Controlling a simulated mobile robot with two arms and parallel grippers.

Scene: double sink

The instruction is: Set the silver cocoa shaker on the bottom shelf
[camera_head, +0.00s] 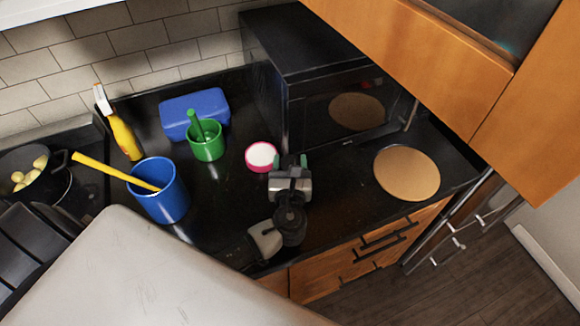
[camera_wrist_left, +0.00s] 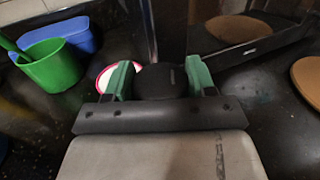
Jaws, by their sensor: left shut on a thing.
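My left gripper (camera_head: 290,162) is over the dark counter, in front of the microwave. In the left wrist view, the gripper's green fingertips (camera_wrist_left: 160,72) are closed on the two sides of a dark, round-topped thing (camera_wrist_left: 160,83). It may be the cocoa shaker, but no silver surface shows and its body is hidden by the gripper. I cannot tell whether it touches the counter. No other silver shaker stands out. No open bottom shelf is visible; a wooden wall cabinet (camera_head: 420,55) is at upper right. My right gripper is not in view.
The microwave (camera_head: 335,100) stands close behind my gripper. A pink-rimmed white round thing (camera_head: 262,156) is just left of it. A green cup (camera_head: 207,145), blue box (camera_head: 195,112) and blue pot (camera_head: 160,193) stand further left. A round tan board (camera_head: 407,173) lies at right.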

